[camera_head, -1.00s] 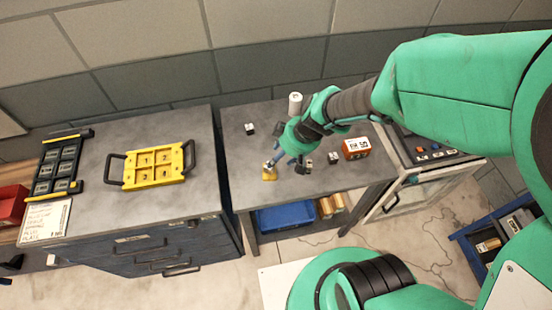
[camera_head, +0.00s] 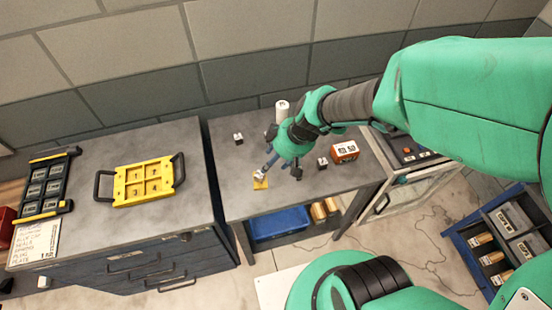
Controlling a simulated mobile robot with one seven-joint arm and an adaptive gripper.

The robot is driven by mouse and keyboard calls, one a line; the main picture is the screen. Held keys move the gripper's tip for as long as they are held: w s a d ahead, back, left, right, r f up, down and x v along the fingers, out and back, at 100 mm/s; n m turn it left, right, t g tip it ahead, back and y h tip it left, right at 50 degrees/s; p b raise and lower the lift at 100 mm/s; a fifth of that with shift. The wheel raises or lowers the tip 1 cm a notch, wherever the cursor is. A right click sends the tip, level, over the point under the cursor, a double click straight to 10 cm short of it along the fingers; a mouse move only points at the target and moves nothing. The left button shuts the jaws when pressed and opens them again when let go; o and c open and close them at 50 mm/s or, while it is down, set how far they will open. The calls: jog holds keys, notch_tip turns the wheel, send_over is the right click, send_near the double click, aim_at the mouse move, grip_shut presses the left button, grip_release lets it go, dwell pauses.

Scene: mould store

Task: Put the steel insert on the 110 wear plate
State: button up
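My gripper (camera_head: 282,170) is over the middle bench, pointing down, with its two fingers spread apart. A small yellow piece (camera_head: 261,184) lies on the bench just left of the left finger, with a small pale or silvery part (camera_head: 259,174) at its top. I cannot tell whether the finger touches it. I see nothing clearly between the fingers. I cannot make out which piece is the steel insert or the 110 wear plate; the markings are too small.
The bench (camera_head: 235,205) also holds small dark cubes (camera_head: 238,138) (camera_head: 322,163), a white cylinder (camera_head: 282,108) and an orange numbered box (camera_head: 345,151). On the left cabinet are a yellow handled tray (camera_head: 122,198), a black compartment tray (camera_head: 66,204) and a lettered board (camera_head: 36,243).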

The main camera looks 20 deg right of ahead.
jog(key=s+d+r+m+t+h, duration=0.1)
jog(key=s+r, duration=0.3)
jog(key=r, duration=0.4)
jog(key=s+d+r+m+h, duration=0.1)
jog(key=s+d+r+m, duration=0.2)
jog(key=r, duration=0.6)
jog(key=s+d+r+m+t+h, duration=0.1)
jog(key=s+d+r+m, duration=0.1)
jog(key=s+r, duration=0.4)
notch_tip(320, 180, up, 4)
jog(key=shift+s+d+f+m+t, duration=0.3)
jog(key=shift+d+m, duration=0.1)
jog(key=shift+d, duration=0.35)
